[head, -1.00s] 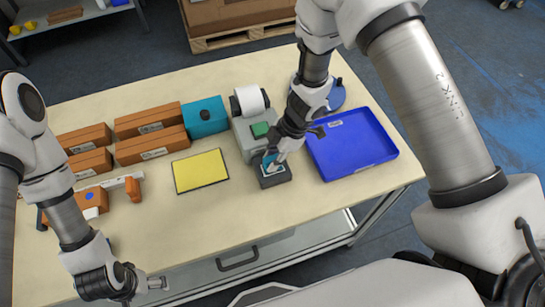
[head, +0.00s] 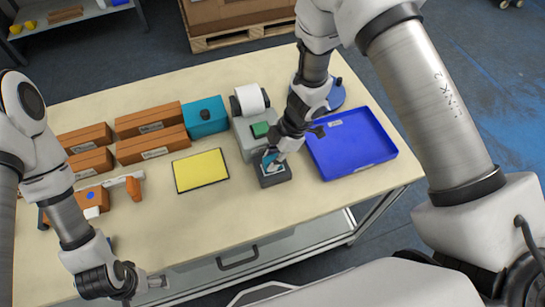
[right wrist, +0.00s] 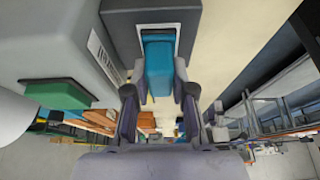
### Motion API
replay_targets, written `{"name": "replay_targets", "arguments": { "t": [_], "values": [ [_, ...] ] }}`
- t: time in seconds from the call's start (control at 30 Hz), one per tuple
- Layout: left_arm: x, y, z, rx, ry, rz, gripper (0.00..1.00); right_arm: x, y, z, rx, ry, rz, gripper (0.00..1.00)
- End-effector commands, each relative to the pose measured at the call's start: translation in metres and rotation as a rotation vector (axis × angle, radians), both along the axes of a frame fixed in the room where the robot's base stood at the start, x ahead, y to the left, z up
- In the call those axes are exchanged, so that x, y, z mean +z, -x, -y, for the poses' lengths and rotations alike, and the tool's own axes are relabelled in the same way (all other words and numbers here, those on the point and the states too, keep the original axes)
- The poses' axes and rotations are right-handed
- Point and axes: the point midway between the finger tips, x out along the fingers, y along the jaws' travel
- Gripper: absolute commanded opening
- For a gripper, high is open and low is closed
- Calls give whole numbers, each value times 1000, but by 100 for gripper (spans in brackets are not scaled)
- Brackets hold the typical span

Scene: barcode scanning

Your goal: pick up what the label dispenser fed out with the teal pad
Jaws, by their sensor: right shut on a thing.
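The label dispenser (head: 247,140) is a grey box with a white roll (head: 249,99) and a green button (head: 260,129). Its dark front part (head: 275,182) has a pale patch under my gripper; I cannot tell the label's outline. My right gripper (head: 269,160) is shut on the teal pad (right wrist: 159,72), which points at that dark front part. In the right wrist view the pad's far end meets a pale strip in a dark frame (right wrist: 158,12); contact is unclear. My left gripper (head: 155,283) is by the table's front edge, its opening too small to judge.
A blue tray (head: 372,165) lies right of the dispenser, and a yellow mat (head: 201,171) lies left of it. The table's front middle is clear.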

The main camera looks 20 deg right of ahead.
Motion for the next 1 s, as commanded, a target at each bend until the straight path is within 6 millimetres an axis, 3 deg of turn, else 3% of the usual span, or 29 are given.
{"name": "replay_targets", "arguments": {
  "t": [0.63, 1.0],
  "values": [
    [59, 0, 0, 0, 0, 0, 89, 51, 1, 0, 0, 0, -2, 0],
    [66, 0, 0, 0, 0, 0, 89, 70, 1, 0, 0, 0, -2, 0]
  ]
}}
